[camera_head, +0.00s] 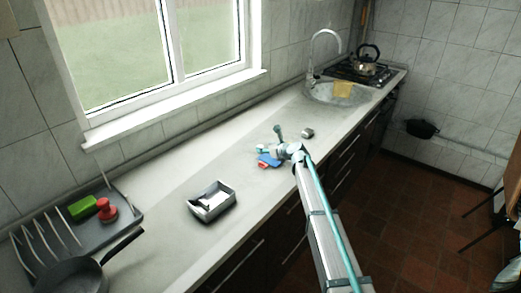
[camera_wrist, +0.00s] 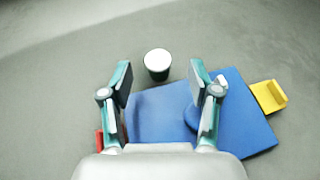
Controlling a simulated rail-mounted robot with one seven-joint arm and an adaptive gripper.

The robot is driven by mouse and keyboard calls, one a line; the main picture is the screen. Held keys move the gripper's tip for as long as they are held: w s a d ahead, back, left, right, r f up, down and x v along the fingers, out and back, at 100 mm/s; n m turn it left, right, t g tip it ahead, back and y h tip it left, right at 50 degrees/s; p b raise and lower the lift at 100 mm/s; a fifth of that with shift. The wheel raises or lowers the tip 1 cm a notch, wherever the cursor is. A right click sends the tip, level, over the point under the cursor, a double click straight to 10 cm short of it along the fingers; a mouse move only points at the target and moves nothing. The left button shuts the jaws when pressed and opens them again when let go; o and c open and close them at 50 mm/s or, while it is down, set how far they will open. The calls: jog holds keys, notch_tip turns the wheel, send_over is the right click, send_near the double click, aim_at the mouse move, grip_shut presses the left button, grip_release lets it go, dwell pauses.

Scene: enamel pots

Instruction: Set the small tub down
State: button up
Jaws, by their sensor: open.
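The small tub, a short dark round pot with a pale top (camera_wrist: 157,60), stands upright in the upper middle of the wrist view. A small round thing of like look (camera_head: 307,133) stands on the counter (camera_head: 170,187) in the head view and seems to be the same tub. My gripper (camera_wrist: 161,78) is open, with teal and dark fingers spread wide. The tub appears just beyond the gap between the fingertips, with neither finger visibly touching it. In the head view my gripper (camera_head: 279,146) is over the counter, left of the tub.
A blue flat piece (camera_wrist: 160,112) lies beneath my gripper, with a yellow piece (camera_wrist: 269,96) and a red piece (camera_wrist: 99,141) beside it. A grey box (camera_head: 226,205), a dish rack (camera_head: 127,213) and a black pan (camera_head: 75,275) are to the left. The sink (camera_head: 322,98) is farther back.

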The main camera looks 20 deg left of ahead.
jog(key=p+x, duration=0.1)
jog(key=x, duration=0.3)
jog(key=shift+w+a+f, duration=0.1)
jog(key=shift+a+f, duration=0.05)
jog(key=shift+a, duration=0.2)
grip_shut()
